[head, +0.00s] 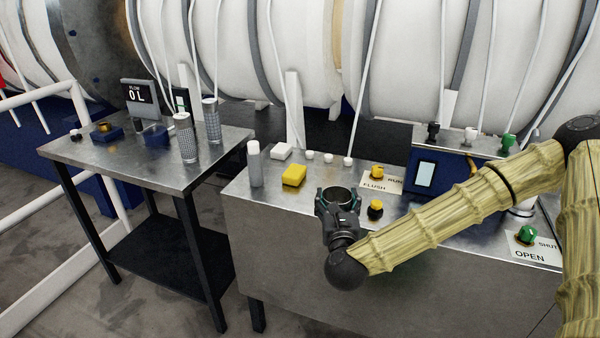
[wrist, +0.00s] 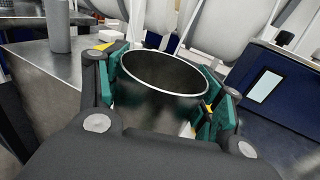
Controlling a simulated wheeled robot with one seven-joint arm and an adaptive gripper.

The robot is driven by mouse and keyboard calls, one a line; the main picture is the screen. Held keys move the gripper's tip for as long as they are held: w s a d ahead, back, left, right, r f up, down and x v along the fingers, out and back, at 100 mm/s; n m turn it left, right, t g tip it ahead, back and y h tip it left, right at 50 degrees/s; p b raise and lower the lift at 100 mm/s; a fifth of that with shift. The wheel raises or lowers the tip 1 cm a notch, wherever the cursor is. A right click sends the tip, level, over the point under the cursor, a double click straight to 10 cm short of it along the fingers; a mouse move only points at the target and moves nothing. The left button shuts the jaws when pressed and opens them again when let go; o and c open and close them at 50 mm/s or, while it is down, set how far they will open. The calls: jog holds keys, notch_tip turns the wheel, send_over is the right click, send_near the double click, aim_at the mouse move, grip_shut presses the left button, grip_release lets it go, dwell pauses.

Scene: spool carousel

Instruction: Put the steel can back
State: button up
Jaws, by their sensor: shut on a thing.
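The steel can (wrist: 165,75) is an open-topped dark metal cylinder, seen from above its rim in the wrist view. My gripper (wrist: 168,100) is shut on it, with green finger pads on both sides of its wall. In the head view the can (head: 338,194) shows as a dark ring between the fingers of my gripper (head: 338,203), over the front part of the steel bench (head: 275,213). The can looks roughly upright. Its lower part is hidden by my gripper, so I cannot tell whether it touches the bench.
A grey cylinder (head: 254,163), a yellow block (head: 294,175) and a white block (head: 281,151) stand left of the can. A yellow-black knob (head: 375,209) is close on its right. A FLUSH plate (head: 376,184) lies behind. A side table (head: 150,165) with mesh cylinders (head: 185,138) stands left.

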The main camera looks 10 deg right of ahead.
jog(key=shift+w+d+r, duration=0.25)
jog(key=shift+w+r, duration=0.45)
jog(key=shift+r, duration=0.2)
jog(key=w+f+p, duration=0.1)
jog(key=w, duration=0.4)
jog(key=w+a+f+p, duration=0.1)
jog(key=w+f+p, duration=0.1)
jog(key=w, duration=0.3)
jog(key=w+f+p, duration=0.1)
jog(key=w, duration=0.4)
jog(key=shift+w+a+f+p, duration=0.2)
jog(key=shift+w+f+p, duration=0.05)
jog(key=shift+p, duration=0.15)
jog(key=shift+f, duration=0.25)
jog(key=shift+f, duration=0.15)
jog(key=o, duration=1.2)
